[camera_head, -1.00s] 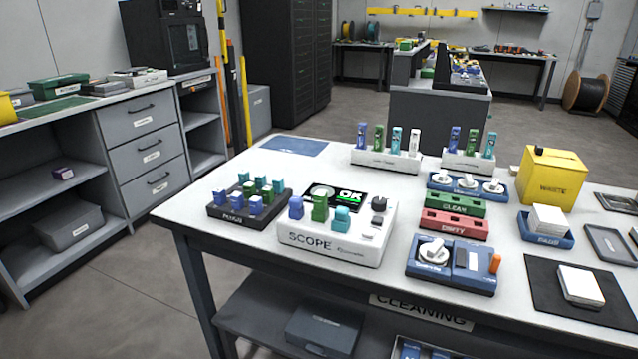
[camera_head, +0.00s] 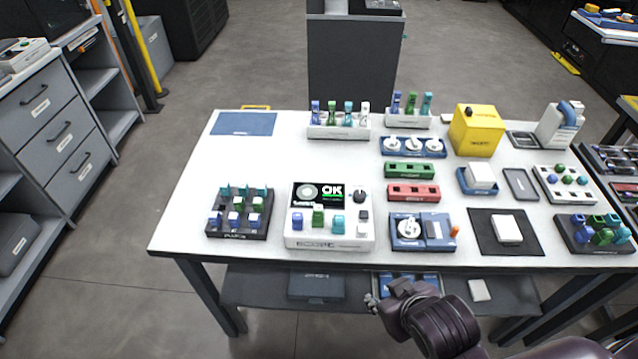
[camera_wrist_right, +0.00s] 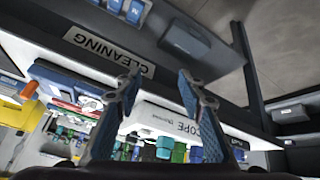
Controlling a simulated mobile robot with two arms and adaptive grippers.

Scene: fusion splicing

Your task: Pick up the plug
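Several blue, green and teal plugs (camera_head: 237,218) stand in a black tray (camera_head: 262,234) at the left of the white table. More small blue, green and teal pieces (camera_head: 318,217) stand along the front of the white scope (camera_head: 330,242). The frames do not tell which plug is meant. My right gripper (camera_head: 378,303) is low in front of the table's front edge, apart from the plugs. In the right wrist view its two fingers (camera_wrist_right: 158,85) are spread with nothing between them. My left gripper is not in view.
Blue cleaning device (camera_head: 436,246), green holder (camera_head: 409,170) and red holder (camera_head: 414,192) sit right of the scope. A yellow waste box (camera_head: 477,130) stands behind. A lower shelf (camera_head: 345,285) lies under the table. The table's back left has a flat blue mat (camera_head: 244,124) and free room.

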